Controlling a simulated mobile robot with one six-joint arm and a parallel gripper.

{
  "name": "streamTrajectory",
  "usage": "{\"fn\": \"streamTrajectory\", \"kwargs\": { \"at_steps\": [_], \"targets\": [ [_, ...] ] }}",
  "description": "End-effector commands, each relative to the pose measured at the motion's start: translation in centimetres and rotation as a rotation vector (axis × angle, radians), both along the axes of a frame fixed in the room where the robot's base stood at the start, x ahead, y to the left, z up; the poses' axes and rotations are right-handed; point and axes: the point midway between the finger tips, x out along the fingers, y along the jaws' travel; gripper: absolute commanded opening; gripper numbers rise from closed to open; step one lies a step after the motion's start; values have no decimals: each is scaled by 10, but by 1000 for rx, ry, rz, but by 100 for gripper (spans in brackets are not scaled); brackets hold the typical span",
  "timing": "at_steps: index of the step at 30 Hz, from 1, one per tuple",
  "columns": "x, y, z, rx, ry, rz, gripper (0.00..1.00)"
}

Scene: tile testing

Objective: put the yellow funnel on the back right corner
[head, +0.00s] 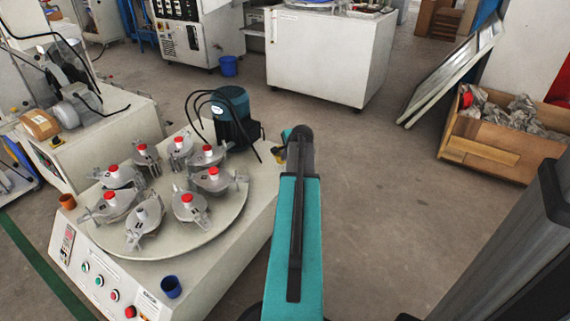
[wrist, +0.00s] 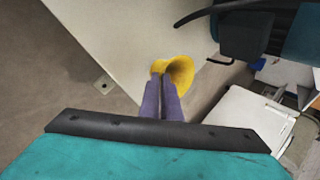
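The yellow funnel (wrist: 180,72) is at the tips of my gripper's purple fingers (wrist: 164,82) in the wrist view. The fingers are close together and look shut on it. Its wide mouth faces right in that view. In the head view only a small yellow patch of the funnel (head: 280,157) shows, beside my teal arm, near the back right corner of the white machine top (head: 238,222). My arm hides most of it and the fingers there. I cannot tell whether the funnel touches the top.
A dark teal motor (head: 232,118) with black cables stands close to the back right corner. A turntable (head: 165,240) with several red-capped metal pots fills the middle. A blue cup (head: 171,287) and an orange cup (head: 67,201) stand near the front edge. Open floor lies to the right.

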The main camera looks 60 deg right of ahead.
Motion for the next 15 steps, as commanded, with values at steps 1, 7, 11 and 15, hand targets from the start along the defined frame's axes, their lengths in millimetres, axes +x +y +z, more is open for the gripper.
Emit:
{"fn": "streamTrajectory", "kwargs": {
  "at_steps": [1,7,11,15],
  "targets": [
    [0,1,-12,1,0,1,0],
    [0,1,-27,0,0,0,0],
    [0,1,-29,-1,-1,0,0],
    [0,1,-28,0,0,0,0]
  ]
}}
